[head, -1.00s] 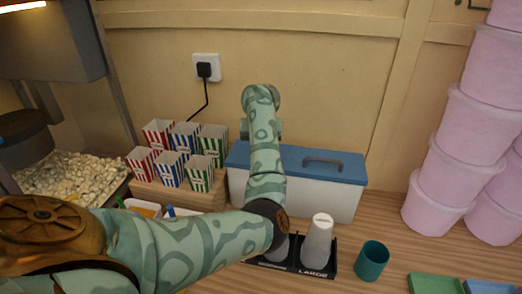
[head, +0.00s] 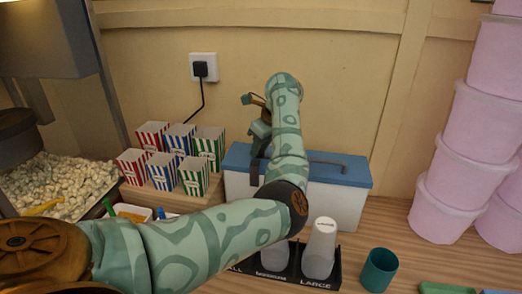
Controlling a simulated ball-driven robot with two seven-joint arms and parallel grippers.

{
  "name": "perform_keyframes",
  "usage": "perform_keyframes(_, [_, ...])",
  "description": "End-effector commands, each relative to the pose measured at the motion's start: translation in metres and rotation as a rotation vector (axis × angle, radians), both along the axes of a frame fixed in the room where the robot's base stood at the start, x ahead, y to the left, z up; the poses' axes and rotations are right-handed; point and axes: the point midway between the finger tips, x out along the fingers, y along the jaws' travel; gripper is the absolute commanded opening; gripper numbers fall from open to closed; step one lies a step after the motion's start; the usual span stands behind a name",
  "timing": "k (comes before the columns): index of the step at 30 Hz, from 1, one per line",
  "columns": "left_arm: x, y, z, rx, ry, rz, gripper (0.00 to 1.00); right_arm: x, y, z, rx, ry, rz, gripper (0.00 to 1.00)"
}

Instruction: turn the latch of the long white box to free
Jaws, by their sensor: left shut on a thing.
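The long white box (head: 336,205) with a blue lid (head: 340,169) and a dark handle stands against the back wall. My left arm reaches across its left half and hides part of its lid and front. My right gripper is not in view.
Striped popcorn boxes (head: 193,177) stand on a wooden step left of the white box. A black cup holder (head: 318,279) with cups and a teal cup (head: 378,270) are in front. Pink tubs (head: 452,180) are stacked at the right.

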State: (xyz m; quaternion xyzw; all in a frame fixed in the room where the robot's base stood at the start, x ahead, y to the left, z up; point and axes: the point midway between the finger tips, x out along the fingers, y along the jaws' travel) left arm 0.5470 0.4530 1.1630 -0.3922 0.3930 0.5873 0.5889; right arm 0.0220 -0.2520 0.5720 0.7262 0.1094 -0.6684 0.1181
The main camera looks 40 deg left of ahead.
Motion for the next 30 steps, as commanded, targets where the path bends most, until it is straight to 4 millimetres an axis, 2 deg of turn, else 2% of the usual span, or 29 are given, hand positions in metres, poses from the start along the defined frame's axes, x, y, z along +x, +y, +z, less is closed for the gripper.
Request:
perform_keyframes(10, [0.0009, 0.0, -0.0004, -0.002, -0.001, 0.115, 0.07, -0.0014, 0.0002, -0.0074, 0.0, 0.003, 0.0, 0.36])
perform_keyframes(25, [0.0008, 0.0, 0.0001, -0.002, -0.001, 0.131, 0.07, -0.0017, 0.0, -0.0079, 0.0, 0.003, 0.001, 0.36])
perform_keyframes(26, [0.0008, 0.0, 0.0001, -0.002, -0.001, 0.131, 0.38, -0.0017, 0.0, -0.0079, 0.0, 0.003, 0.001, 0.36])
perform_keyframes(27, [0.0008, 0.0, 0.0001, -0.002, -0.001, 0.13, 0.49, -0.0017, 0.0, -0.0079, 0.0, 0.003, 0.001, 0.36])
perform_keyframes(30, [0.0008, 0.0, 0.0, -0.002, -0.001, 0.13, 0.52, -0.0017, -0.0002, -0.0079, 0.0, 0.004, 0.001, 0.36])
